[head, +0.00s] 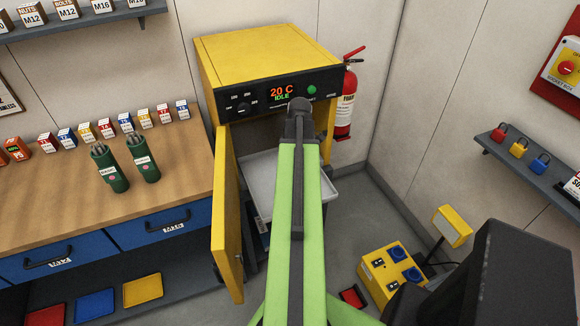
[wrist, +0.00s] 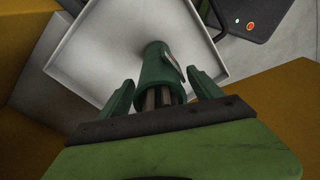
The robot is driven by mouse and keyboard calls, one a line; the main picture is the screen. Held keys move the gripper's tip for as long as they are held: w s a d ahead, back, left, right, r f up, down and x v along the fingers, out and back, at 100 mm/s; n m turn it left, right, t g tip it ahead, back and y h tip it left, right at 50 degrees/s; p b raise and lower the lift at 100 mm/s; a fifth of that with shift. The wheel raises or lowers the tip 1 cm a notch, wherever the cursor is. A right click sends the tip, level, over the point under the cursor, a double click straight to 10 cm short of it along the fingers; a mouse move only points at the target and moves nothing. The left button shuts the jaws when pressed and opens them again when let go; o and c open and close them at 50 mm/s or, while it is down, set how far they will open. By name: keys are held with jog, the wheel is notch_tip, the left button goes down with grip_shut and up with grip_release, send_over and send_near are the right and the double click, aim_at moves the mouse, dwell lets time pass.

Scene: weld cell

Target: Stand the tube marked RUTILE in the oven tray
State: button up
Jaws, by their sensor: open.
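In the wrist view a dark green tube (wrist: 153,68) with several rods in its open end is on the pale oven tray (wrist: 95,40). It looks upright, its open end towards me; its label is too oblique to read. My gripper (wrist: 162,92) is open, one finger on each side of the tube, with gaps showing. In the head view the tray (head: 262,172) sticks out of the yellow oven (head: 262,58); my arm hides the gripper and that tube. Two other green tubes, a left one (head: 107,170) and a right one (head: 143,160), stand on the bench.
The oven door (head: 229,225) stands open left of the tray. The wooden bench (head: 60,200) carries a row of small boxes behind the tubes. A fire extinguisher (head: 346,105) hangs right of the oven. A yellow socket box (head: 391,272) sits on the floor at right.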

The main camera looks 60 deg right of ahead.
jog(key=r+p, duration=0.8)
jog(key=s+r+p, duration=0.1)
jog(key=r+p, duration=0.3)
jog(key=shift+s+d+r, duration=0.1)
jog(key=shift+d+r, duration=0.15)
jog(key=shift+d, duration=0.05)
jog(key=shift+f, duration=0.1)
